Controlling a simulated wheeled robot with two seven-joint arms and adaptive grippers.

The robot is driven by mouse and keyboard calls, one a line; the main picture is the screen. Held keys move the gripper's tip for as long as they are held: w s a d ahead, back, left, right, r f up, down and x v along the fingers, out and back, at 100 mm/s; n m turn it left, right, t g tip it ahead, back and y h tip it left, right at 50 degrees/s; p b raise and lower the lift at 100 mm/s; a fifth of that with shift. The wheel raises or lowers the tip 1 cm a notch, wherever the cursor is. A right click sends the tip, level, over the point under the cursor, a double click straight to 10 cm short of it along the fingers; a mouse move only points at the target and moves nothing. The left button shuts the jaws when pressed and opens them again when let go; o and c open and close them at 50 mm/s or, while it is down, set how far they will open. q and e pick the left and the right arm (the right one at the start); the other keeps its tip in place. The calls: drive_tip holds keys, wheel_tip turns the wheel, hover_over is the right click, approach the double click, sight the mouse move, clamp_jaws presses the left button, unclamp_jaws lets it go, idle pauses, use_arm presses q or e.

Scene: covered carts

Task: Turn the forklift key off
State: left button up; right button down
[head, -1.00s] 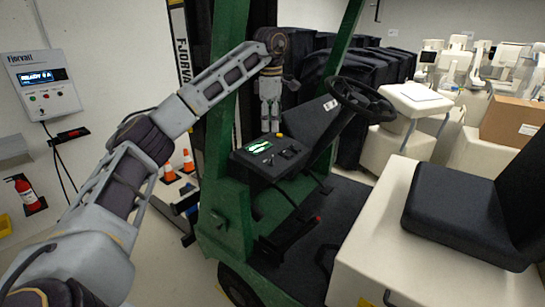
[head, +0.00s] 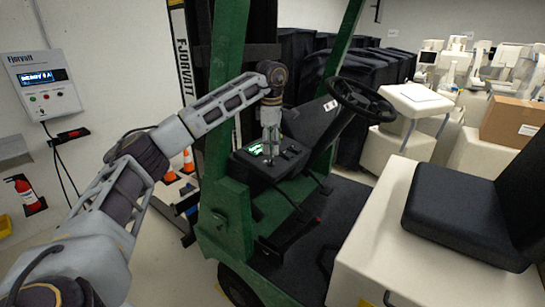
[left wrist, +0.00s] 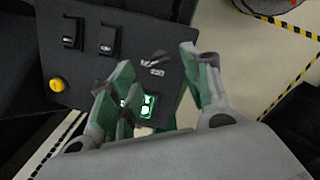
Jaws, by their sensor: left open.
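The forklift's dark control panel (head: 268,168) is in front of the steering wheel. My left gripper (head: 270,158) hangs pointing down over it, open and empty. In the left wrist view, my left gripper (left wrist: 152,68) has its fingers spread on either side of a small grey key with a tag (left wrist: 156,62) on the panel. I cannot tell which way the key is turned. The green-lit display (left wrist: 147,104) shows between the fingers, partly covered. In the head view the gripper hides the key. My right gripper is in neither view.
On the panel are a yellow button (left wrist: 57,85) and two black rocker switches (left wrist: 108,40). The steering wheel (head: 360,100) is right of the panel, the green mast post (head: 228,90) left of it. The black seat (head: 460,215) is at the right.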

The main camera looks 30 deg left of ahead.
sight(273, 156)
use_arm(q)
drive_tip(key=shift+w+a+f+p, duration=0.1)
drive_tip(key=shift+w+f+p, duration=0.05)
drive_tip(key=shift+f, duration=1.25)
drive_tip(key=shift+w+f+p, duration=0.1)
drive_tip(key=shift+f+p, duration=0.05)
drive_tip(key=shift+f, duration=1.25)
drive_tip(key=shift+c, duration=0.5)
drive_tip(key=c, duration=0.9)
drive_tip(key=shift+n, duration=0.4)
drive_tip(key=n+b, duration=0.1)
drive_tip(key=n, duration=0.4)
drive_tip(key=shift+t+y, duration=0.3)
drive_tip(key=shift+t, duration=0.1)
drive_tip(key=n, duration=0.3)
drive_tip(key=n+y, duration=0.1)
drive_tip(key=n, duration=0.2)
drive_tip(key=shift+t+b, duration=0.3)
drive_tip(key=shift+b, duration=0.1)
